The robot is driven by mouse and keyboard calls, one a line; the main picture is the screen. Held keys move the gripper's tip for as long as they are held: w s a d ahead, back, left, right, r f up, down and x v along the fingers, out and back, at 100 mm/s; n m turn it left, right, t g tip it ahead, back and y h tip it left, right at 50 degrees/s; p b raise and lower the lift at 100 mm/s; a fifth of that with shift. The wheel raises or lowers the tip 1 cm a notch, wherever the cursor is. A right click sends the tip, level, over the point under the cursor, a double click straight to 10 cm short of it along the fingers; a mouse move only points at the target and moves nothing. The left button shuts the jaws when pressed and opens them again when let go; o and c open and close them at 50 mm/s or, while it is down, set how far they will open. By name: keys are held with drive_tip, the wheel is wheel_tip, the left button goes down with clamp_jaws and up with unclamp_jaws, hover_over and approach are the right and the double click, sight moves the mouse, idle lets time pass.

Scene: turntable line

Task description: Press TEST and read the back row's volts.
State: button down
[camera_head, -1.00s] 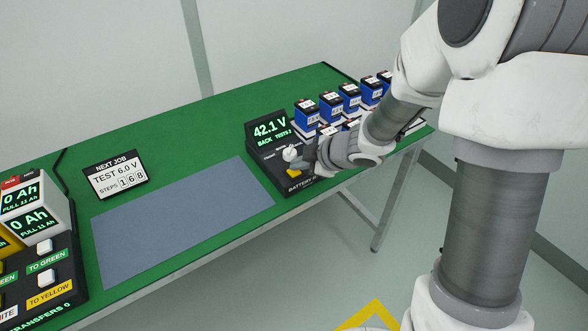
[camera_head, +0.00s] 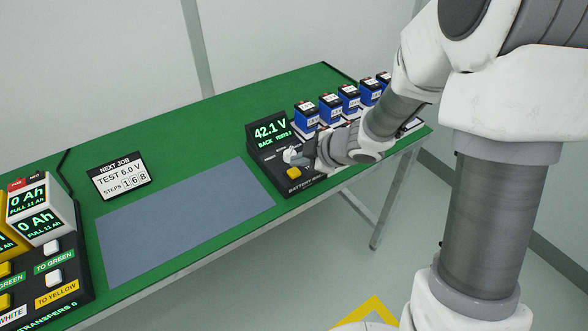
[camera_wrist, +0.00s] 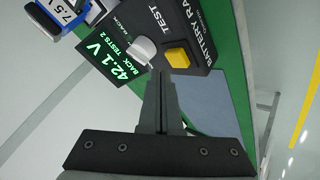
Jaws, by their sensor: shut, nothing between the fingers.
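The black battery tester has a green display (camera_head: 270,130) reading 42.1 V, BACK, with TESTS 2 legible in the wrist view (camera_wrist: 113,62). A yellow button (camera_head: 293,172) and a white knob (camera_head: 288,154) are on its sloped front. In the wrist view the yellow button (camera_wrist: 179,55) is by the word TEST, and the white knob (camera_wrist: 143,50) is by the word BACK. My gripper (camera_wrist: 162,73) is shut and empty, its tips just short of the knob and button. I cannot tell whether it touches either. In the head view my wrist hides part of the panel's right side.
Several blue batteries (camera_head: 331,106) stand in a row behind and right of the tester. A grey mat (camera_head: 185,220) lies clear on the green table (camera_head: 200,125). A NEXT JOB sign (camera_head: 121,175) reads TEST 6.0 V, STEPS 168. A transfer station (camera_head: 60,270) stands at the left.

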sight(300, 172)
drive_tip(key=shift+r+p, duration=2.4)
drive_tip(key=shift+r, duration=0.05)
drive_tip(key=shift+f, duration=0.1)
drive_tip(key=shift+w+d+r, duration=0.1)
drive_tip(key=shift+d+r, duration=0.1)
drive_tip(key=shift+r, duration=0.1)
drive_tip(key=s+d+r+m+t+h+p, duration=0.1)
drive_tip(key=s+d+r+m+h, duration=0.3)
drive_tip(key=d+r, duration=0.35)
drive_tip(key=s+d+r+m+t+h+p, duration=0.15)
drive_tip(key=d+r+m+h, duration=0.25)
drive_tip(key=d+r+m, duration=0.4)
drive_tip(key=s+a+r+m+g, duration=0.1)
drive_tip(key=s+r+m, duration=0.1)
drive_tip(key=s, duration=0.7)
drive_tip(key=s+a+r+m+g+y, duration=0.1)
drive_tip(key=s+r+m+g, duration=0.1)
drive_tip(key=s, duration=0.8)
drive_tip(key=shift+a+r+m+p, duration=0.4)
drive_tip(key=shift+r+m, duration=0.35)
drive_tip(key=shift+m, duration=0.35)
